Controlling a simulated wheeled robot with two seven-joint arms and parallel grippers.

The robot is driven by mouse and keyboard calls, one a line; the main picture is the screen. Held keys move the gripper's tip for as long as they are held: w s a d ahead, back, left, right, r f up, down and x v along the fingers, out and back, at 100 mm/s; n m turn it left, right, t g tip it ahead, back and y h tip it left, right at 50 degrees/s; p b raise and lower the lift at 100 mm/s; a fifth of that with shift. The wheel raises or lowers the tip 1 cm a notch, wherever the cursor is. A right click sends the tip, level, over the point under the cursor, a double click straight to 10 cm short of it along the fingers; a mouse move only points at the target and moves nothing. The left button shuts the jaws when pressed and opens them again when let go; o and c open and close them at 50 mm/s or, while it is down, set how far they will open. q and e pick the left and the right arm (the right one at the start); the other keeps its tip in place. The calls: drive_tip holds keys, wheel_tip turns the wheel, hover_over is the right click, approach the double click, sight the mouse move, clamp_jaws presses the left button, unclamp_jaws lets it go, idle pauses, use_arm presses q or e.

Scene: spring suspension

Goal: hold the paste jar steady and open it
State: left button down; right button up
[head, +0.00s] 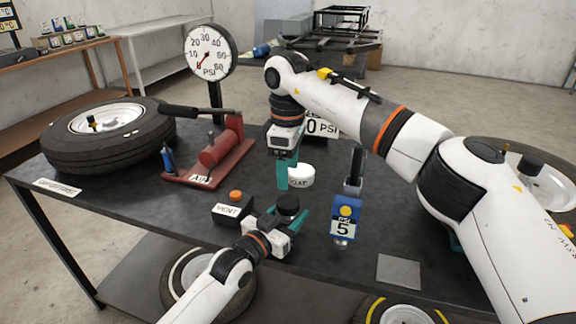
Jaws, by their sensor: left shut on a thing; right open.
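The paste jar (288,203) appears as a dark round jar with a black top, near the front middle of the table. My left gripper (289,217) is shut around it from the front, its teal fingers at the jar's sides. The jar's lower part is mostly hidden by the gripper. My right gripper (285,176) is open above and behind the jar, pointing down, apart from its top. Its fingers overlap in this view and look empty.
A white tub (301,175) labelled like "SOAP" stands close behind the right gripper. A black VENT box (233,208) with an orange button is left of the jar. A red pump (215,150) and tire (108,135) lie farther left.

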sight(288, 201)
drive_tip(key=shift+f+m, duration=0.3)
drive_tip(key=shift+f, duration=3.7)
